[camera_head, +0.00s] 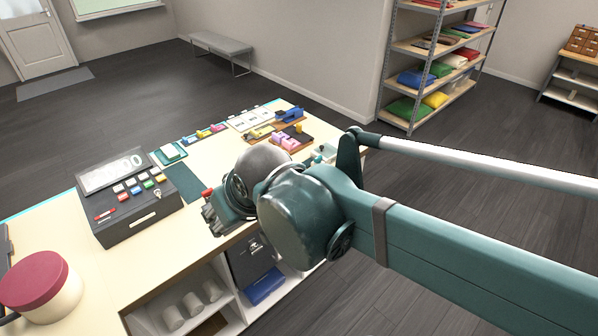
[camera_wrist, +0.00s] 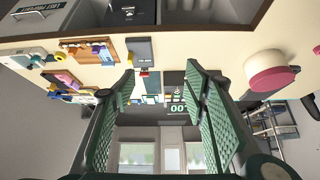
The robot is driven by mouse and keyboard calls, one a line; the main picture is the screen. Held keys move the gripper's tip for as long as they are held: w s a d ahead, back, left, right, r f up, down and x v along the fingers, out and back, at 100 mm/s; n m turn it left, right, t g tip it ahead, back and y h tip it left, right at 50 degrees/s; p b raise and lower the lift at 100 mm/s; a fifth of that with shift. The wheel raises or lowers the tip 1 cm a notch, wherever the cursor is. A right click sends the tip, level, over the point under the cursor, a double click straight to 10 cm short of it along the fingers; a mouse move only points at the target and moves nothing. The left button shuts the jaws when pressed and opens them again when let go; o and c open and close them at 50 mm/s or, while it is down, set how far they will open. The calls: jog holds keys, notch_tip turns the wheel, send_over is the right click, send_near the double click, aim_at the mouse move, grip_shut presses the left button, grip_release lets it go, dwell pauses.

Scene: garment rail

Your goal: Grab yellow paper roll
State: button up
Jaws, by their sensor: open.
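A small round yellow thing (camera_wrist: 61,58) shows near the left side of the counter in the wrist view. It looks like the yellow paper roll, but it is too small to be sure. In the head view I cannot pick it out with certainty; my arm covers part of that end of the counter. My gripper (camera_wrist: 160,75) is open and empty, with its two green fingers spread. In the head view my gripper (camera_head: 214,214) is over the counter's front edge, apart from the yellow thing.
The counter (camera_head: 120,270) holds a dark cash register (camera_head: 140,205), a red-lidded round box (camera_head: 38,285) and pink items (camera_head: 284,141) on a wooden board. Small tools stand towards the back. Open shelves with white cups (camera_head: 192,304) are below the front edge.

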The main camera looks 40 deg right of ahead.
jog(key=w+d+f+m+g+h+p, duration=0.25)
jog(key=w+d+m, duration=0.55)
jog(key=w+d, duration=1.2)
jog(key=w+d+f+m+g, duration=0.2)
jog(key=w+d+f+m, duration=0.1)
jog(key=d+f, duration=0.7)
jog(key=w+d+f+m+g, duration=0.2)
jog(key=w+d+f+m, duration=0.2)
jog(key=d+f, duration=0.6)
jog(key=shift+w+d, duration=0.4)
jog(key=shift+d, duration=2.5)
jog(key=shift+f, duration=0.15)
jog(key=shift+p+x, duration=0.35)
jog(key=shift+x, duration=0.9)
jog(key=shift+d+f+h, duration=0.1)
jog(key=shift+h, duration=0.15)
jog(key=shift+p+x, duration=0.5)
jog(key=shift+x, duration=1.95)
